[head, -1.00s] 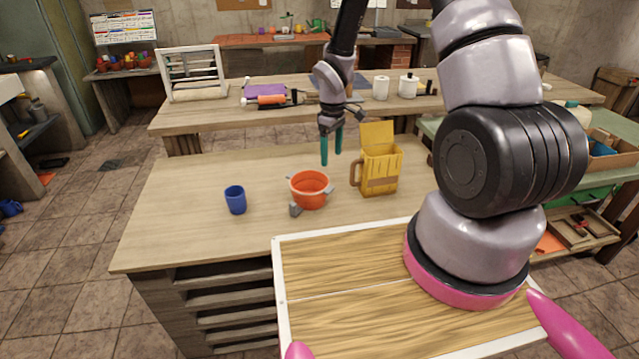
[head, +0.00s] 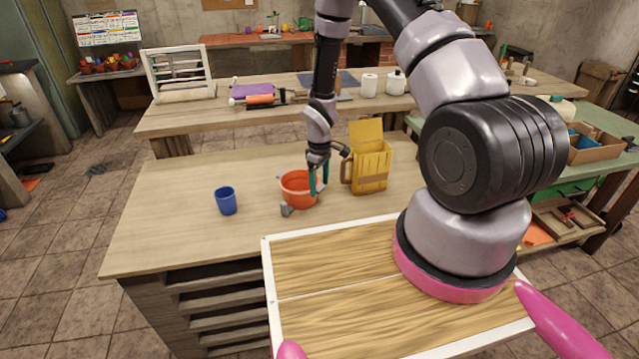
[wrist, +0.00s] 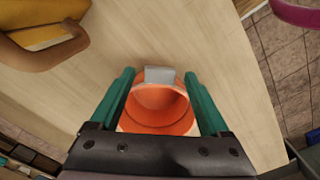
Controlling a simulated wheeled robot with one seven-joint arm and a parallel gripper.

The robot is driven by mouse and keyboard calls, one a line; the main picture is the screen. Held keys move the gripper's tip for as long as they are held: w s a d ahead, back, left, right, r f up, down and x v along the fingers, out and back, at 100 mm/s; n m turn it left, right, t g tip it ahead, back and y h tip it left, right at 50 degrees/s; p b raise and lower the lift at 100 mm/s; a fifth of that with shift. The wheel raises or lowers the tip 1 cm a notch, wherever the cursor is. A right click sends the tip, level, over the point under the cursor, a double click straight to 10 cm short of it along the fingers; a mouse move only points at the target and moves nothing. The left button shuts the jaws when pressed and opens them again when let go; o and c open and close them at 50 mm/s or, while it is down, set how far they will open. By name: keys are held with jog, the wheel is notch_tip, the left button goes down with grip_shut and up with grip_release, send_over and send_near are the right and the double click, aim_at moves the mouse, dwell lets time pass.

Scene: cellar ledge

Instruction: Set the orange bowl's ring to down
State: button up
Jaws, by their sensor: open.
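The orange bowl (head: 296,190) stands upright on the wooden table, and grey tabs (head: 286,210) stick out at its side. In the wrist view the bowl (wrist: 158,122) shows from above, with a flat grey tab (wrist: 160,75) at its upper rim. I cannot make out clearly which part is the ring. My gripper (head: 318,185) points down at the bowl's right side in the head view. In the wrist view its teal fingers (wrist: 159,75) are open, one on each side of the bowl. Whether they touch it I cannot tell. The bowl's right side is partly hidden by the fingers.
A yellow mug-like container (head: 371,168) with a brown handle and raised lid stands close right of the gripper. A blue cup (head: 226,201) stands left of the bowl. The table's left part (head: 160,215) is clear. A second bench (head: 200,118) lies behind.

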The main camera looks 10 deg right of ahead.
grip_shut()
dwell(1.4)
